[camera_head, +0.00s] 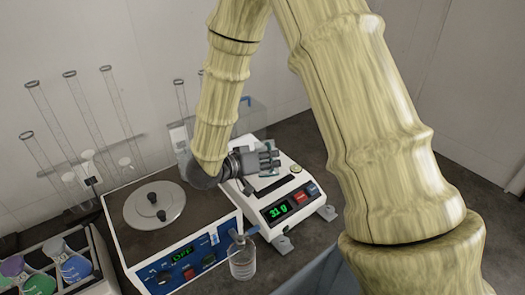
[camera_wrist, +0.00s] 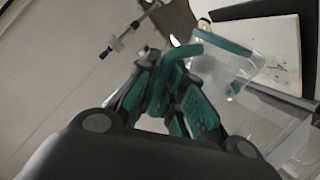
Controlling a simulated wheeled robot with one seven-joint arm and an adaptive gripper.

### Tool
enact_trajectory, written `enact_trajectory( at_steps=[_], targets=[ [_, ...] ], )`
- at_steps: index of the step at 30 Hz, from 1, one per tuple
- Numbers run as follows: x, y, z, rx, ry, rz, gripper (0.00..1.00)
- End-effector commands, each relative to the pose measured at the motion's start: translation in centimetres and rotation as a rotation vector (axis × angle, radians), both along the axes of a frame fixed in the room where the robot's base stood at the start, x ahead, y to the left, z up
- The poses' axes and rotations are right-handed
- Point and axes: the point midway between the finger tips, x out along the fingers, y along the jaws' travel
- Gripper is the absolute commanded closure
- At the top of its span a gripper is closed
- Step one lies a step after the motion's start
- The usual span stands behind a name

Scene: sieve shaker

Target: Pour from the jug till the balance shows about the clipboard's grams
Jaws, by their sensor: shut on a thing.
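The white balance (camera_head: 312,207) stands in the middle of the head view, its green display (camera_head: 278,211) reading what looks like 31 g. My gripper (camera_head: 268,160) is above the balance's pan area. In the wrist view my gripper (camera_wrist: 172,100) is shut on the teal handle of the jug (camera_wrist: 228,68). The jug has a clear body that looks tilted, with its mouth and contents hard to make out. In the head view the jug is mostly hidden behind my gripper. I cannot pick out the clipboard or its number.
A blue-and-white machine with a round grey plate (camera_head: 155,204) stands left of the balance. A rack of coloured flasks (camera_head: 72,262) is at the lower left, with tall glass tubes (camera_head: 87,125) behind.

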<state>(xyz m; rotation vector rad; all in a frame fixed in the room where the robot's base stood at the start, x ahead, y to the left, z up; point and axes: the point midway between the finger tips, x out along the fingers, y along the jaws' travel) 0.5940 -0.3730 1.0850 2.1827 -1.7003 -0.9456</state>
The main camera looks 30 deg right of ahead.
Motion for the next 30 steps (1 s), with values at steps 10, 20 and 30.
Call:
enact_trajectory(
  at_steps=[10,20,30],
  targets=[
    [0.16,-0.08,0.38,0.007,0.019,0.0,1.0],
    [0.27,-0.14,0.56,0.014,0.038,-0.001,1.0],
    [0.39,-0.18,0.76,0.019,0.055,-0.001,1.0]
  ],
)
